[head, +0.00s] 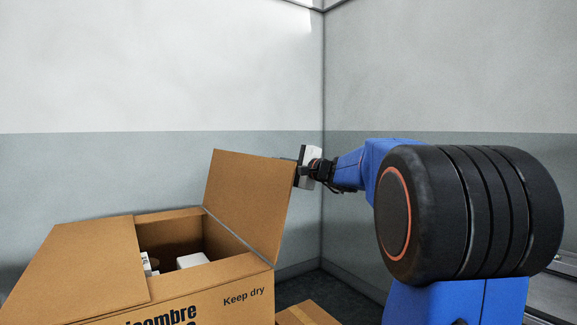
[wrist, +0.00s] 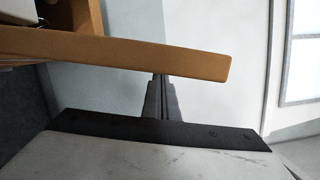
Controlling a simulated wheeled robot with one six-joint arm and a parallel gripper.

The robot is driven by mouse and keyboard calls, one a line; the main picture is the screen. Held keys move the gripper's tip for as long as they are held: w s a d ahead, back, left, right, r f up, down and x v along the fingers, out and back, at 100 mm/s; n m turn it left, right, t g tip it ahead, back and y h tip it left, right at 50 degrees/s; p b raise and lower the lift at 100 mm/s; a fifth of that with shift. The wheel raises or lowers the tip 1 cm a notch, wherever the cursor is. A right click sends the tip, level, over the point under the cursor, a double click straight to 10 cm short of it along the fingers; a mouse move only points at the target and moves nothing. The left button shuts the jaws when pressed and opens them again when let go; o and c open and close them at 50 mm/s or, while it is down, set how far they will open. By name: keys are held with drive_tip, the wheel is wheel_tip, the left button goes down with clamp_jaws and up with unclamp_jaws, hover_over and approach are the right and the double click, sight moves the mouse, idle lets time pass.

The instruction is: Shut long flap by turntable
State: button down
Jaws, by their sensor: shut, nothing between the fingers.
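A brown cardboard box (head: 190,295) stands open at the lower left of the head view. Its right-hand flap (head: 248,198) stands up, tilted slightly outward. Another flap (head: 85,262) lies over the left part of the box. My gripper (head: 299,168) is at the upper right edge of the standing flap, on its outer side; its fingertips are partly hidden there. In the wrist view the shut, empty fingers (wrist: 160,92) point at the flap, seen as a brown band (wrist: 140,52). I cannot tell whether they touch it. I cannot make out a turntable.
White items (head: 192,260) lie inside the box. Another cardboard piece (head: 305,313) sits low on the floor, right of the box. Grey-white walls (head: 450,70) meet in a corner behind my gripper. The space above the box is clear.

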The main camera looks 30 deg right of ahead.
drive_tip(key=shift+a+r, duration=0.1)
drive_tip(key=shift+a, duration=0.4)
drive_tip(key=shift+a+r, duration=0.2)
drive_tip(key=shift+a, duration=0.35)
drive_tip(key=a+n+g, duration=0.1)
drive_tip(key=a+n, duration=0.5)
drive_tip(key=a, duration=0.9)
drive_tip(key=s+a+f+n+g+h, duration=0.1)
drive_tip(key=a+f+n, duration=0.25)
drive_tip(key=a, duration=0.35)
drive_tip(key=a+f+n+h, duration=0.15)
drive_tip(key=a+f, duration=0.25)
drive_tip(key=a, duration=0.4)
drive_tip(key=a+f+n+h, duration=0.1)
drive_tip(key=a+f+n, duration=0.2)
drive_tip(key=f, duration=0.5)
drive_tip(key=a+f+n, duration=0.4)
drive_tip(key=f, duration=0.5)
drive_tip(key=shift+s+a+f+g+h, duration=0.2)
drive_tip(key=shift+a+f+g+h, duration=0.1)
drive_tip(key=shift+a+g+h, duration=0.1)
drive_tip(key=shift+r, duration=0.1)
